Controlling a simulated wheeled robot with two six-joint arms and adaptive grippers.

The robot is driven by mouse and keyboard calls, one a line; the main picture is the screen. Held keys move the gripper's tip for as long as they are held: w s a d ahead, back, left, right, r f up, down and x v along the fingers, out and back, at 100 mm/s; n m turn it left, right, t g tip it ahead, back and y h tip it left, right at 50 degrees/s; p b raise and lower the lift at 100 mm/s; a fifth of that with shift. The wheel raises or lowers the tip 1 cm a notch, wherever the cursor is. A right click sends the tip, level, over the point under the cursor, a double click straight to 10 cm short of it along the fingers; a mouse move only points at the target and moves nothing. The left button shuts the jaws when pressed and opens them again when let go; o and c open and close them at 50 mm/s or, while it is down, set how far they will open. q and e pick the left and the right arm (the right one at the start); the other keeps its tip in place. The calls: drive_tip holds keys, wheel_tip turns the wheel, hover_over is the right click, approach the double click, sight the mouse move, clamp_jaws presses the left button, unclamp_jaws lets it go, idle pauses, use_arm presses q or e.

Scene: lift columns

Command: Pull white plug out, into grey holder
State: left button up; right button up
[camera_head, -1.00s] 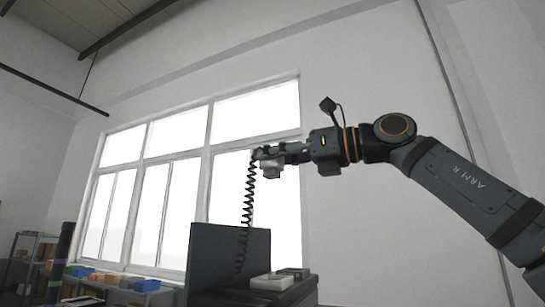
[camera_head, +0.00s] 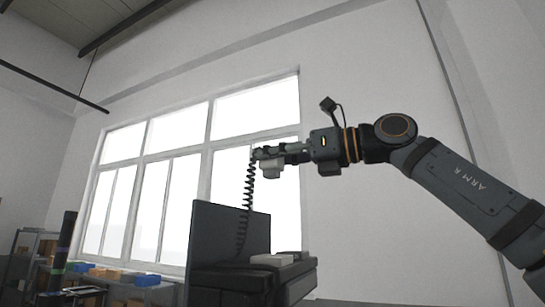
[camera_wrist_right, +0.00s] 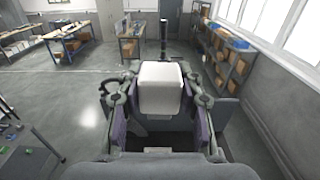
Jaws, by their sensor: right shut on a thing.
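My right gripper (camera_head: 268,154) is high above a dark bench, in front of the window. It is shut on the white plug (camera_head: 271,170), a pale block that hangs below the fingers in the head view. The plug (camera_wrist_right: 160,88) also shows between the two fingers in the right wrist view. A black coiled cable (camera_head: 245,210) hangs from the gripper end down to the bench. On the bench top sit a white block (camera_head: 271,260) and a greyer piece (camera_head: 292,255) beside it; I cannot tell which is the grey holder. My left gripper is out of view.
The bench (camera_head: 255,279) has an upright dark panel (camera_head: 228,231) at its left back. Shelves with coloured bins (camera_head: 145,281) stand further off, lower left. The wrist view shows open grey floor (camera_wrist_right: 80,100) and tables with boxes far away.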

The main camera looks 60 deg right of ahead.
drive_tip(key=shift+f+b, duration=4.95)
drive_tip(key=shift+f, duration=0.7)
drive_tip(key=shift+r, duration=0.1)
